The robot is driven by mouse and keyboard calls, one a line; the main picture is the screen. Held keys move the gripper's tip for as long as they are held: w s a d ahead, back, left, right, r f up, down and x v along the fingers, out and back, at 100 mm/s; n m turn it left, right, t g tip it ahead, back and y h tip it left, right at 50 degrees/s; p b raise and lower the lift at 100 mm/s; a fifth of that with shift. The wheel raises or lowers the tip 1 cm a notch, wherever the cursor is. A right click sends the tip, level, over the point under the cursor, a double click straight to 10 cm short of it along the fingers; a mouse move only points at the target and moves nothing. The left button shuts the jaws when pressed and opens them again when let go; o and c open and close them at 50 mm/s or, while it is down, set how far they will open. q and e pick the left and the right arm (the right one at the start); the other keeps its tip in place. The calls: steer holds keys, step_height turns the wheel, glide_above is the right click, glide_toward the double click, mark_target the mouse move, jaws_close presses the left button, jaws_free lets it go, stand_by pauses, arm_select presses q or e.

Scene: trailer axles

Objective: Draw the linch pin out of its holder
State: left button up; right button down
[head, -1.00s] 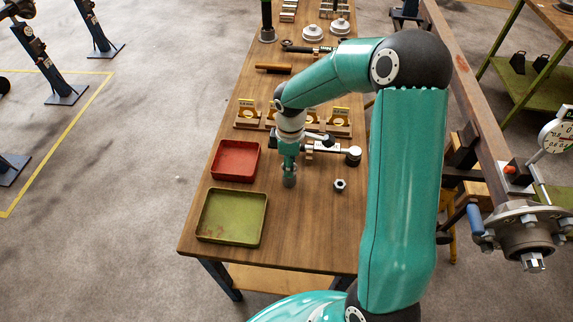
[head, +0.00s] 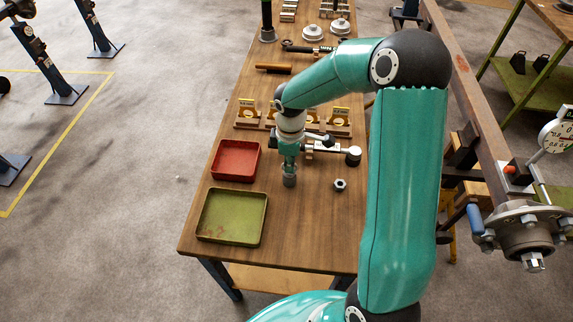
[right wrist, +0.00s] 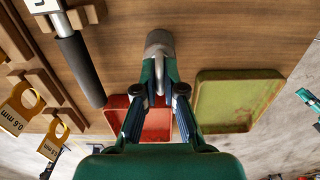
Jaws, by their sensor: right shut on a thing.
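My right gripper (head: 289,166) points down over the wooden table, just above a short grey cylindrical holder (head: 289,181). In the right wrist view the gripper's teal fingertips (right wrist: 159,76) are closed on the linch pin, a small silver-grey piece that shows between them. The holder's grey round body (right wrist: 159,42) is right beyond the fingertips. How much of the pin is still inside the holder is hidden by the fingers. My left gripper is in neither view.
A red tray (head: 236,160) and a green tray (head: 232,216) lie left of the gripper. A nut (head: 340,185) lies to the right. A dark-handled tool (head: 335,151) and a rack of yellow gauges (head: 250,118) are behind. The table's front is clear.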

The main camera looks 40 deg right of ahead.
steer(key=shift+r, duration=0.2)
steer(key=shift+r+p, duration=2.05)
steer(key=shift+r, duration=0.45)
steer(key=shift+r+p, duration=1.85)
steer(key=shift+r, duration=0.7)
